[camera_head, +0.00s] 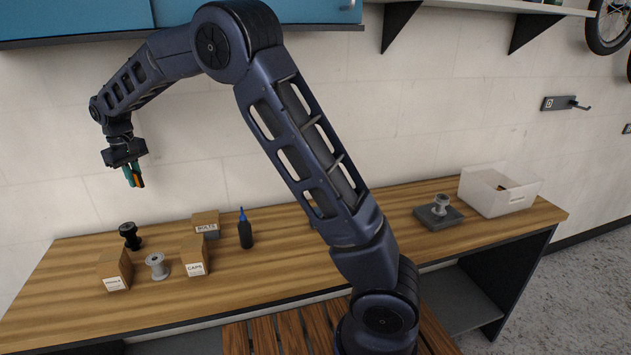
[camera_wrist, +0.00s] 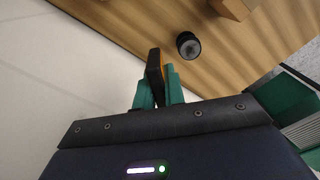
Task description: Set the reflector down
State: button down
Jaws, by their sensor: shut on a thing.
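My gripper (camera_head: 134,172) is high above the left end of the wooden workbench (camera_head: 330,262), in front of the wall. Its teal fingers are shut on the reflector (camera_head: 139,182), a small dark piece with an orange face. In the wrist view the reflector (camera_wrist: 154,66) stands between the teal fingers (camera_wrist: 158,82), its dark side and a thin orange edge showing. It is clear of the bench top. Part of it is hidden by the fingers.
On the bench's left are a black spool (camera_head: 130,238), a silver hub (camera_head: 157,268), several cardboard boxes (camera_head: 194,258) and a blue-tipped bottle (camera_head: 246,234). A grey block (camera_head: 436,219) with a hub and a white bin (camera_head: 492,198) stand right.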

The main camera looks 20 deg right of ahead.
jog(key=w+d+f+m, duration=0.15)
jog(key=d+m, duration=0.25)
jog(key=d, duration=3.7)
jog(key=w+d+m, duration=0.2)
jog(key=d+m, duration=0.2)
jog(key=d, duration=3.8)
jog(key=s+d+m, duration=0.1)
jog(key=s+d, duration=0.2)
jog(key=d, duration=1.1)
jog(key=s+d+m, duration=0.1)
jog(key=s+d, duration=0.2)
jog(key=d, duration=1.2)
notch_tip(320, 180, down, 20)
jog(key=shift+w+a+r, duration=0.1)
jog(key=shift+w, duration=0.05)
jog(key=c, duration=1.5)
grip_release()
